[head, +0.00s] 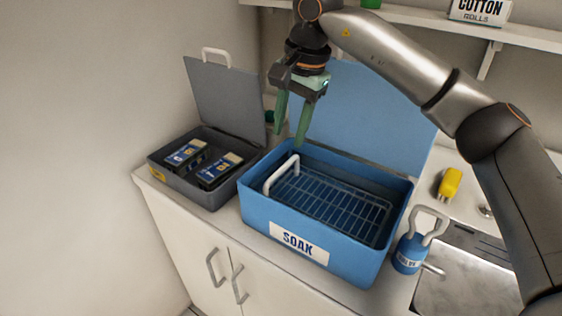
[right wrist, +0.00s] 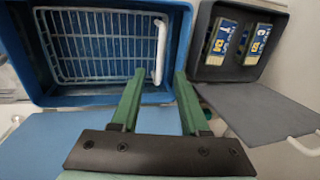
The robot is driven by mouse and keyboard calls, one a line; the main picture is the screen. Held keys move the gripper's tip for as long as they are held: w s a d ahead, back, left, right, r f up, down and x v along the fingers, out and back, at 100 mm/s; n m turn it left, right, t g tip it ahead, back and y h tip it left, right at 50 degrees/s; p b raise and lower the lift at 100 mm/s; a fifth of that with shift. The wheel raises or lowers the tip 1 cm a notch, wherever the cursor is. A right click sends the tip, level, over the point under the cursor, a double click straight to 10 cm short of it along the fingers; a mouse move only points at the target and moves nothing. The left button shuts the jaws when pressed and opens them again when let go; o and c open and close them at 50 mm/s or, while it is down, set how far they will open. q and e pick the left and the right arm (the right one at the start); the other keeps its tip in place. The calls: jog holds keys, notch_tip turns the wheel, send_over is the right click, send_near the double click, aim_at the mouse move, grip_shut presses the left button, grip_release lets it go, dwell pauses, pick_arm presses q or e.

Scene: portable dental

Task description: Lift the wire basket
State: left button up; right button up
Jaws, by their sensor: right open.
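The wire basket (head: 330,204) lies inside the blue SOAK box (head: 312,246), with its white handle (head: 281,174) raised at the left end. In the right wrist view the basket (right wrist: 100,50) shows as a white wire grid, with its handle (right wrist: 160,50) at the right end. My right gripper (head: 291,140) is open and empty, above the back left part of the blue box, fingers pointing down. In the right wrist view its green fingers (right wrist: 156,104) are apart, short of the handle and not touching it. My left gripper is not in view.
The blue box's lid (head: 365,115) stands open behind it. A grey case (head: 185,193) with two labelled packs and a raised lid (head: 226,100) stands left. A blue bottle (head: 409,253), a yellow object (head: 450,183) and a sink (head: 460,280) are right. A shelf (head: 420,22) runs above.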

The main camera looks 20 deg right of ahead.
aim_at(280, 170)
jog(key=f, duration=0.3)
jog(key=w+f, duration=0.1)
jog(key=f, duration=0.2)
jog(key=a+f, duration=0.1)
jog(key=f, duration=0.2)
jog(key=shift+w+a, duration=0.1)
jog(key=shift+w, duration=0.1)
jog(key=shift+c, duration=0.4)
grip_shut()
dwell(0.6)
